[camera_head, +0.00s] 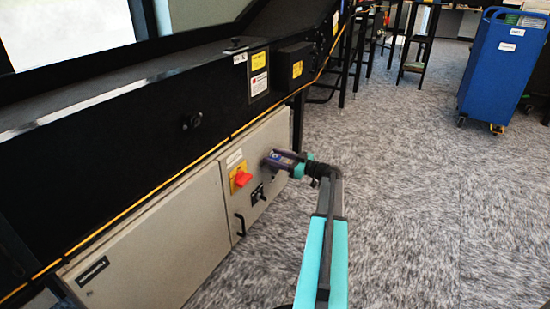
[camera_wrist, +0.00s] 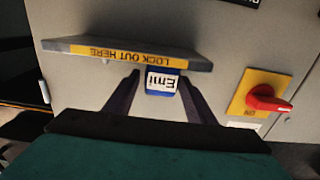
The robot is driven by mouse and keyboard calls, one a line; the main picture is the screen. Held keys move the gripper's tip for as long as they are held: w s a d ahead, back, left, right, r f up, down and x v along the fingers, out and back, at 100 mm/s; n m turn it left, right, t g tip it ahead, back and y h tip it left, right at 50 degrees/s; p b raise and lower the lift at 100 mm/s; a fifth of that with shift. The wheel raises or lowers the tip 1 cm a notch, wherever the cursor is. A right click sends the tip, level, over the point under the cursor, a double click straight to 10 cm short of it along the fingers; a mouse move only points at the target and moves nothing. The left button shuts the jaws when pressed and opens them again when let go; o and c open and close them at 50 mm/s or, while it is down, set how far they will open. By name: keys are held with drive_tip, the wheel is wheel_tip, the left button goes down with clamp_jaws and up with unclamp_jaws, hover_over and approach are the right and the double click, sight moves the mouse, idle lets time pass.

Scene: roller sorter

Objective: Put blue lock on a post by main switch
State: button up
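The blue lock (camera_wrist: 161,82), with a white label reading "Emi", is between my gripper's (camera_wrist: 161,76) dark fingertips in the wrist view. The lock sits against or just under the grey bracket (camera_wrist: 188,60) with a yellow "LOCK OUT HERE" strip. The post itself is hidden. A narrow gap seems to show beside the lock's left side; I cannot tell whether the fingers touch it. The main switch (camera_wrist: 267,101), a red knob on a yellow plate, is right of the lock. In the head view my gripper (camera_head: 270,159) is at the panel, right of the main switch (camera_head: 241,178).
The grey cabinet (camera_head: 150,245) runs under the black machine frame (camera_head: 150,120). A black handle (camera_head: 240,225) sticks out from its door. The carpet (camera_head: 420,210) to the right is open. A blue cart (camera_head: 500,65) stands far right.

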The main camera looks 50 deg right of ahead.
drive_tip(key=shift+o, duration=0.5)
drive_tip(key=shift+s, duration=0.1)
drive_tip(key=shift+s+d+r+p, duration=0.1)
drive_tip(key=shift+s+d+p, duration=0.05)
drive_tip(key=shift+s+p, duration=0.3)
drive_tip(key=p+v, duration=0.4)
drive_tip(key=v, duration=0.8)
drive_tip(key=shift+s, duration=0.4)
